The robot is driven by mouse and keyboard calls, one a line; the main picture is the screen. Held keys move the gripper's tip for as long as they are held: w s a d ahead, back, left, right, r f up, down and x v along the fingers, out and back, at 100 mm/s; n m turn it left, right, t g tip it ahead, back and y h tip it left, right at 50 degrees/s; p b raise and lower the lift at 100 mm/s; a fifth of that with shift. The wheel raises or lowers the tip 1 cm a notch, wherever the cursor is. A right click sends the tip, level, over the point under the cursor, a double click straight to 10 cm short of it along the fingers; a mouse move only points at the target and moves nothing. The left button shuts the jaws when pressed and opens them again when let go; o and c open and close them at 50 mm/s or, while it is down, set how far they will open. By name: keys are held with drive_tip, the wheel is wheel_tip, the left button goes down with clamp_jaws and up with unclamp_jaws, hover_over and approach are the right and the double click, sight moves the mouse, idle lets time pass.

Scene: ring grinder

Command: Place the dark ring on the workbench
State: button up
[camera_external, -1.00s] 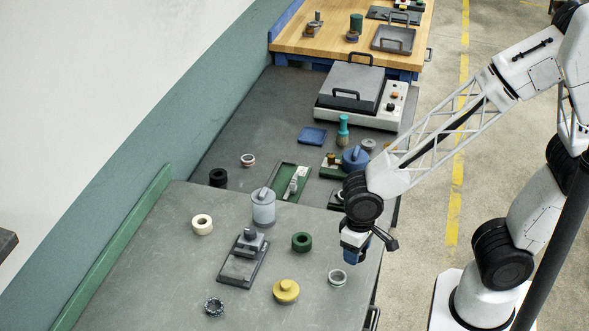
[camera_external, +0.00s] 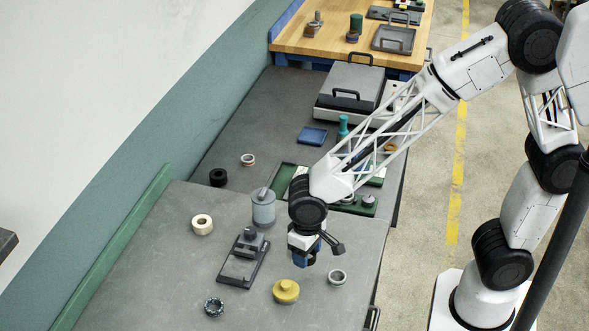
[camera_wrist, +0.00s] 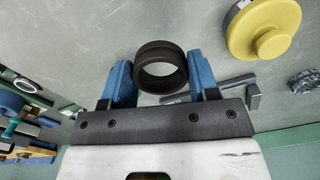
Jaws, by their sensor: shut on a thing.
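A dark, nearly black ring (camera_wrist: 160,68) sits between the two blue fingers of my gripper (camera_wrist: 160,80) in the wrist view. The fingers are shut on its sides, and its hole shows. In the external view my gripper (camera_external: 305,254) is above the front workbench (camera_external: 160,265), between the grey clamp-like fixture and the pale ring. Only a little of the dark ring (camera_external: 311,259) shows there beside the blue fingers. I cannot tell the exact gap down to the bench.
Another black ring (camera_external: 218,177) lies on the farther bench. The bench's left side is clear.

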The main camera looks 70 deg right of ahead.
sight(297, 270)
drive_tip(key=shift+w+a, duration=0.2)
drive_tip(key=shift+w, duration=0.55)
drive_tip(key=shift+w, duration=0.1)
drive_tip(key=shift+w+a+f, duration=0.1)
drive_tip(key=shift+w, duration=0.2)
drive_tip(key=shift+f, duration=1.75)
drive_tip(key=shift+f, duration=0.15)
drive_tip(key=o, duration=1)
